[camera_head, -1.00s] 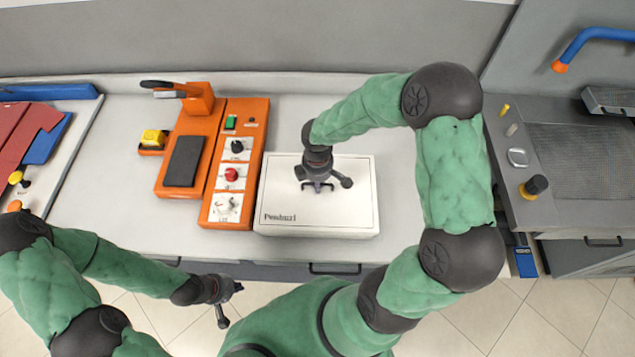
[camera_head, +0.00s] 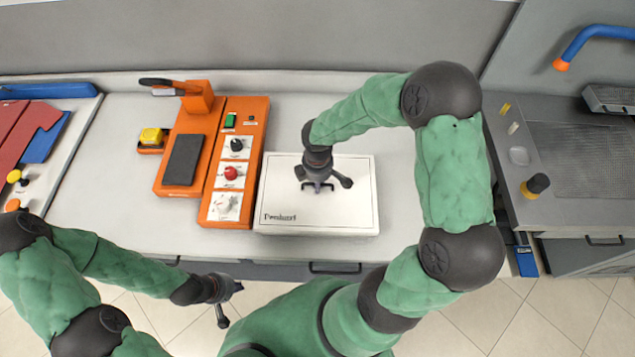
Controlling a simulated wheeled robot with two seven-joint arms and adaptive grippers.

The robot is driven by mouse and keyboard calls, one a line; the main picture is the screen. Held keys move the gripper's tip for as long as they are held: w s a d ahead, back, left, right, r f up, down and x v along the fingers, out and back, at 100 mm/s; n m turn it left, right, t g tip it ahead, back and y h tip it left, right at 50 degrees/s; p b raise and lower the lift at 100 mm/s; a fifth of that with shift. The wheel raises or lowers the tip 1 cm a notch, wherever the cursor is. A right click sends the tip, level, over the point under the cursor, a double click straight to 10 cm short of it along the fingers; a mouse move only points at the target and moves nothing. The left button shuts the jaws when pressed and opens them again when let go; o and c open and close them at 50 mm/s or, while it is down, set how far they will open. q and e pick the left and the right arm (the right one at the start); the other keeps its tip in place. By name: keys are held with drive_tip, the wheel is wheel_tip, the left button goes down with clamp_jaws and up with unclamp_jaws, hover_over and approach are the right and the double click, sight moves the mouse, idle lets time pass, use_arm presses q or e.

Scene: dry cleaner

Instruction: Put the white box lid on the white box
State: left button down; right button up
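The white box (camera_head: 318,234) stands on the worktop, right of the orange machine. The white lid (camera_head: 320,208), with dark lettering at its lower left, lies over the box and appears to sit flat on it. My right gripper (camera_head: 320,187) points down over the lid's upper middle. Its fingers are spread apart with nothing between them; whether they touch the lid cannot be told. My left gripper (camera_head: 232,301) hangs in front of the worktop's edge, over the floor, away from the box. Its fingers look apart and empty.
The orange machine (camera_head: 209,160) with knobs stands close to the box's left side. A yellow button (camera_head: 152,137) is beside it. Red and blue cloth (camera_head: 30,140) lies at far left. A grey unit (camera_head: 580,170) stands at right. The worktop behind the box is clear.

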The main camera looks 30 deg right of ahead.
drive_tip(key=o, duration=0.4)
wheel_tip(320, 180, up, 12)
idle(0.5)
drive_tip(key=shift+f, duration=0.1)
idle(0.5)
